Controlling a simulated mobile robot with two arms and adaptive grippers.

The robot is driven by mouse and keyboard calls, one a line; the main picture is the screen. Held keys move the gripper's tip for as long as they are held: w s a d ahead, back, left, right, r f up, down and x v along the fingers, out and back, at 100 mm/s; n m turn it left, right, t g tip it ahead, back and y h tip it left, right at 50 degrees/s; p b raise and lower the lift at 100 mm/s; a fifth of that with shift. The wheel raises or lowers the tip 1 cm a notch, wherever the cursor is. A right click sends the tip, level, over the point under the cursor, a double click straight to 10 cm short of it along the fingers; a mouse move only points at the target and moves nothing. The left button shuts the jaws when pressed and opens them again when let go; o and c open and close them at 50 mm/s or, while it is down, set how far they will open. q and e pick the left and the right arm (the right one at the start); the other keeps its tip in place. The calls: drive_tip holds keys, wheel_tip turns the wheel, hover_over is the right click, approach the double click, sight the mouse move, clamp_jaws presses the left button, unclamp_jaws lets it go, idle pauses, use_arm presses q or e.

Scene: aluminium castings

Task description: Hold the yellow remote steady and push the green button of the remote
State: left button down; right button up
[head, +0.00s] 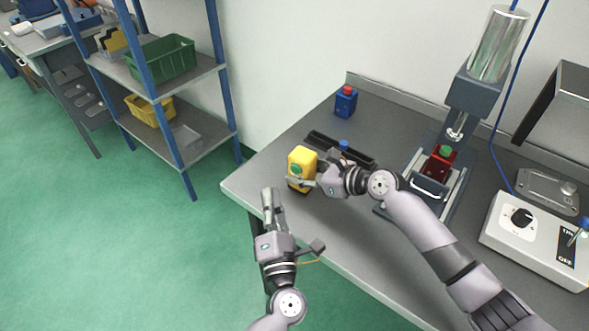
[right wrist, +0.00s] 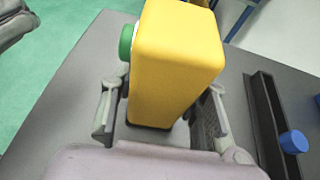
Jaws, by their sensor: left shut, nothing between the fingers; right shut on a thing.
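The yellow remote (head: 302,157) stands upright near the left edge of the grey workbench. Its green button (head: 296,169) is on the side facing my left arm. My right gripper (head: 308,183) is shut on the remote. In the right wrist view the remote (right wrist: 176,65) sits between the fingers, with the green button (right wrist: 126,43) sticking out at its left. My left gripper (head: 268,192) is shut and empty, in front of the bench edge and apart from the button. Part of it shows at the top left of the right wrist view.
A black rail (head: 340,149) with a blue knob lies behind the remote. A blue box with a red button (head: 346,101) stands at the back. A press (head: 470,80) holding a red part (head: 438,162) and a control box (head: 536,240) stand to the right. Shelves (head: 185,150) stand left.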

drive_tip(key=o, duration=1.3)
drive_tip(key=shift+o, duration=0.2)
drive_tip(key=shift+d, duration=0.1)
